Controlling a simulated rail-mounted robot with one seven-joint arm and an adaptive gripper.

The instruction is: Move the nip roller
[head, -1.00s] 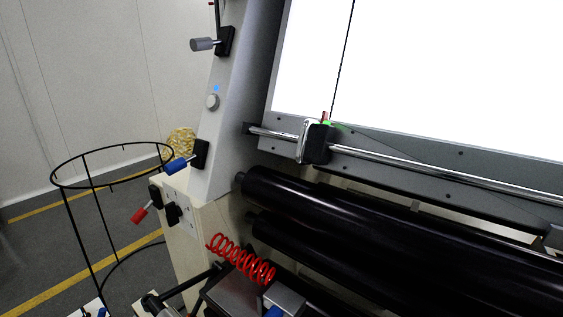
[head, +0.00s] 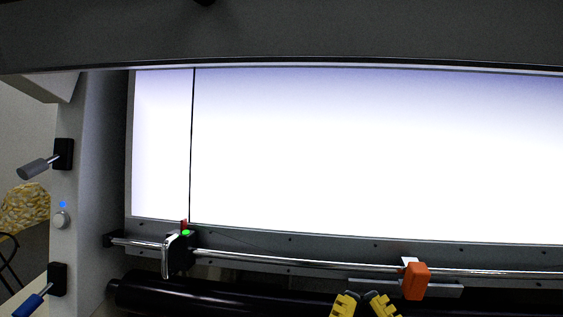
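A long black roller (head: 210,297) runs along the bottom of the head view, under the chrome rail. I cannot tell whether it is the nip roller. A blue-handled lever (head: 33,303) on a black mount is at the lower left, and a grey-handled lever (head: 40,165) is above it on the side post. My gripper (head: 363,298) shows at the bottom edge as two yellow ribbed fingers, spread apart with nothing visible between them. It appears in front of the roller, below and left of an orange block. The lower parts of the fingers are cut off.
A bright white backlit panel (head: 350,150) fills the middle. A chrome rail (head: 310,263) below it carries a black clamp (head: 180,255) with a green light and the orange block (head: 416,281). A dark beam (head: 300,35) crosses the top. A round knob (head: 61,220) is on the side post.

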